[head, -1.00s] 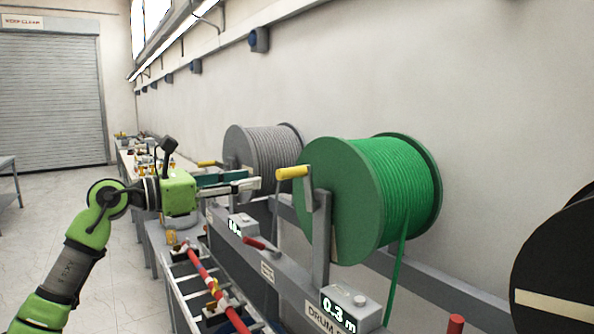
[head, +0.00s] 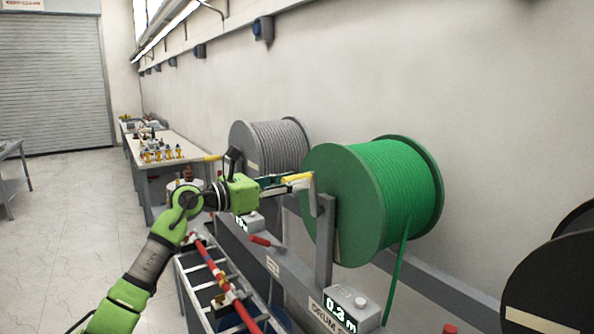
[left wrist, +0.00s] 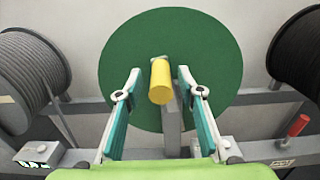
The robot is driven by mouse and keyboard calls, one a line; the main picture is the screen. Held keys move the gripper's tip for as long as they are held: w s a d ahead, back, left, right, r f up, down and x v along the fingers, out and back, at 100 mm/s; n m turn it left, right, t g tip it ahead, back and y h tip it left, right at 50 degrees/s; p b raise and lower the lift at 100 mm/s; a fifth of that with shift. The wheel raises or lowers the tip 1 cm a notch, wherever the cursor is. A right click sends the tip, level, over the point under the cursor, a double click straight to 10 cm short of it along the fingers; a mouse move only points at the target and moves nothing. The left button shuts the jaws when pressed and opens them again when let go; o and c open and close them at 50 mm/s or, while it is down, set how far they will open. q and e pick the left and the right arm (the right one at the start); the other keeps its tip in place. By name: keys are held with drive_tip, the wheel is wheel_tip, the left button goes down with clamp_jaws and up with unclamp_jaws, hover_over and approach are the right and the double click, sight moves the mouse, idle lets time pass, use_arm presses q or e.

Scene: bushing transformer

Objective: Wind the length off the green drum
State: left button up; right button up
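The green drum (head: 375,195) carries green cable on a stand, and a strand hangs from its front. Its yellow crank handle (head: 298,178) shows at the upper left of its flange. In the left wrist view the yellow handle (left wrist: 160,80) points toward the camera, between the spread fingers of my left gripper (left wrist: 155,85), with gaps on both sides. In the head view the left gripper (head: 290,186) is at the handle. The counter box (head: 345,306) below the drum has a lit display, seemingly 0.3 m. My right gripper is not in view.
A grey drum (head: 270,148) stands beyond the green one, and a black drum (head: 555,285) is at the lower right. A red lever (head: 262,241) sits on the stand rail. A ladder-like rack (head: 222,285) lies below my left arm.

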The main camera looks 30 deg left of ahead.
use_arm(q)
drive_tip(key=shift+x, duration=0.8)
drive_tip(key=shift+s, duration=0.1)
clamp_jaws()
